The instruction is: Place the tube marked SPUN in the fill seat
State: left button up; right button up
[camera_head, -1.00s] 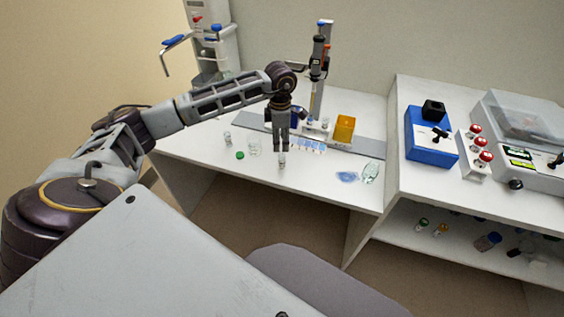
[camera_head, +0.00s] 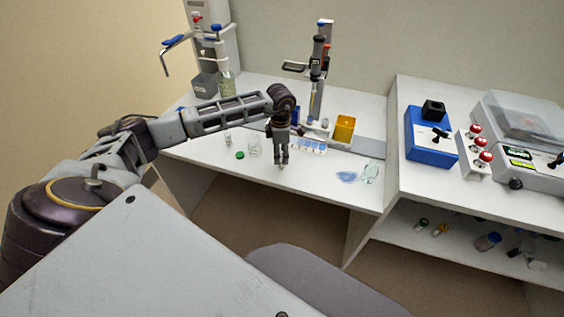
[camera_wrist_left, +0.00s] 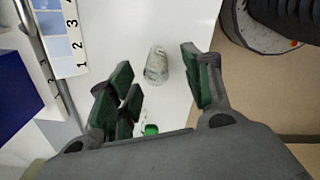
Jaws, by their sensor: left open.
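My left gripper (camera_head: 282,161) points down close over the white bench, and its jaws are open. In the left wrist view a small clear tube (camera_wrist_left: 157,65) with whitish contents or marking lies between the spread fingers, with a gap on both sides. No wording on it is legible, so I cannot tell whether it is the SPUN tube. In the head view the gripper mostly hides it. The dispenser stand (camera_head: 317,75) rises behind the gripper. The fill seat cannot be made out clearly at its foot. My right gripper is not in view.
A numbered blue-and-white strip (camera_head: 308,146) lies behind the gripper, near an amber box (camera_head: 344,128). A green cap (camera_head: 240,155), a clear beaker (camera_head: 254,146) and a small vial (camera_head: 228,139) are to the left. A clear bottle (camera_head: 371,171) lies right, near the bench edge.

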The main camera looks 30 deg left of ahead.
pick_arm(q)
jog(key=shift+w+d+f, duration=0.1)
jog(key=shift+w+f, duration=0.05)
jog(key=shift+f, duration=1.05)
jog(key=shift+w+f, duration=0.1)
jog(key=shift+f, duration=1.25)
jog(key=shift+c, duration=0.4)
